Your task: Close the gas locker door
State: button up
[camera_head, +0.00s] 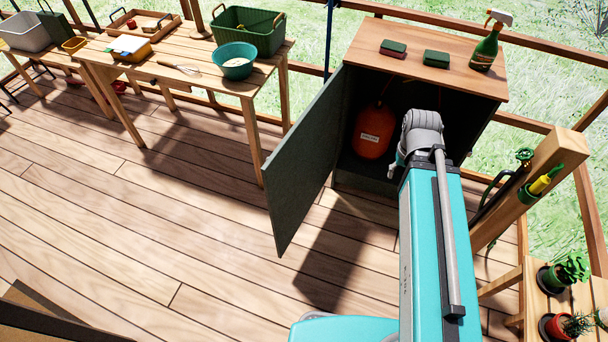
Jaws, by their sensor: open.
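The gas locker (468,84) is a wooden-topped cabinet at the upper right. Its dark grey-green door (303,165) is hinged at the cabinet's left front edge and stands wide open, swung out toward the left front. An orange gas bottle (374,132) with a white label stands inside the locker. My teal and grey arm reaches up in front of the locker opening and covers part of its right side. My gripper cannot be made out; the arm hides it or it is out of sight. No contact between my arm and the door is visible.
Two sponges (436,59) and a green spray bottle (487,45) are on the locker top. A wooden table (190,87) with a green crate and a teal bowl (235,62) stands left of the door. A wooden post and potted plants are at right. The left floor is clear.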

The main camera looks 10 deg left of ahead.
aim_at(294, 176)
jog(key=u, duration=2.3)
jog(key=i, duration=2.15)
jog(key=z, duration=0.05)
